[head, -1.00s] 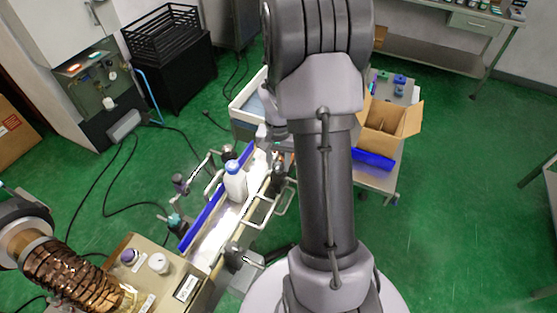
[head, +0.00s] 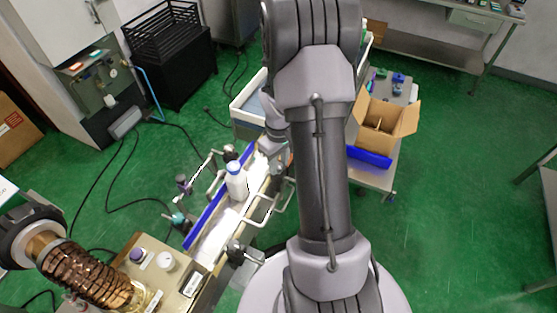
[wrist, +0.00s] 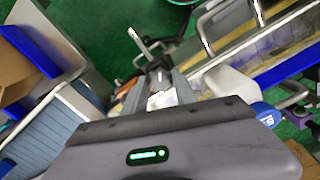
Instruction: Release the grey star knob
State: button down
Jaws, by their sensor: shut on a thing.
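In the wrist view my gripper (wrist: 161,88) reaches away from the camera, its two grey fingers close together around a small pale grey piece, the star knob (wrist: 162,99). The knob is small and partly covered by the fingers, so its star shape is not clear. In the head view my arm hides the fingertips.
A white bottle with a blue cap (head: 236,182) stands on the conveyor (head: 213,237) beside its blue guide rail (head: 205,222). Dark clamp knobs and bent metal rods flank it. An open carton (head: 385,122) and a blue tray (head: 369,157) lie right of my arm.

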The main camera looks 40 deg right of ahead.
aim_at(279, 166)
jog(key=n+p, duration=0.2)
jog(key=n, duration=0.4)
jog(key=shift+n, duration=0.4)
dwell(0.4)
jog(key=c, duration=1)
grip_release()
jog(key=shift+r, duration=0.1)
notch_tip(279, 166, up, 17)
jog(key=p, duration=0.4)
jog(key=shift+r, duration=0.1)
